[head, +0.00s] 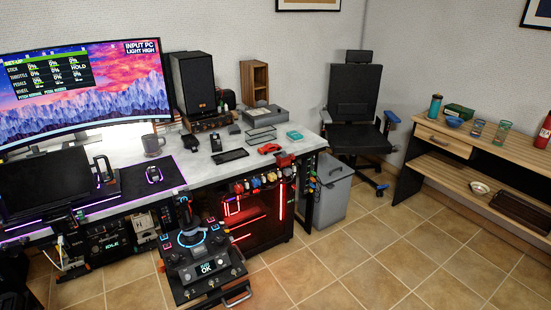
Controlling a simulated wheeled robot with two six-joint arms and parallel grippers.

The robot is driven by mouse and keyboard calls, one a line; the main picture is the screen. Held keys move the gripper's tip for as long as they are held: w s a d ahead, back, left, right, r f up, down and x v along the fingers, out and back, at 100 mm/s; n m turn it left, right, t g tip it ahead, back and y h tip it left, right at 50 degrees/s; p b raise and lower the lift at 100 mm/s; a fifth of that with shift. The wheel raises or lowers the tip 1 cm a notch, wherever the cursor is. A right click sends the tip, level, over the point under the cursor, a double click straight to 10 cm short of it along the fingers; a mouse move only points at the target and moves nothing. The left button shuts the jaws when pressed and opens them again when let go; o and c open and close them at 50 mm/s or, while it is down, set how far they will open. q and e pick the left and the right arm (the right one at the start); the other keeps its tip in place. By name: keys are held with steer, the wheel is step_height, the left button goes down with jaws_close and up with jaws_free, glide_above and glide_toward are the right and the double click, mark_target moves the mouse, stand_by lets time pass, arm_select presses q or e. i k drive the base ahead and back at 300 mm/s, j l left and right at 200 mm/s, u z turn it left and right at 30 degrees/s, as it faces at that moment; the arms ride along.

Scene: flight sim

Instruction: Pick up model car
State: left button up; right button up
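A small red model car (268,149) sits on the light grey desk top (210,165), near the desk's right end. Another small red item (285,159) is just to the right of it, at the desk's front edge; its shape is too small to tell. Neither of my grippers is seen in the head view.
A black keypad (231,156), a wire tray (260,134) and a teal box (295,135) surround the car. A control panel with a screen (205,267) juts out before the desk. A grey bin (334,187) and black chair (354,105) stand right. Tiled floor is clear at lower right.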

mark_target(269, 147)
steer(key=i, duration=0.25)
steer(key=j+z, duration=0.15)
steer(key=z, duration=0.25)
steer(key=i+j+z, duration=0.1)
steer(key=z, duration=0.25)
steer(key=j+z, duration=0.25)
steer(key=z, duration=0.15)
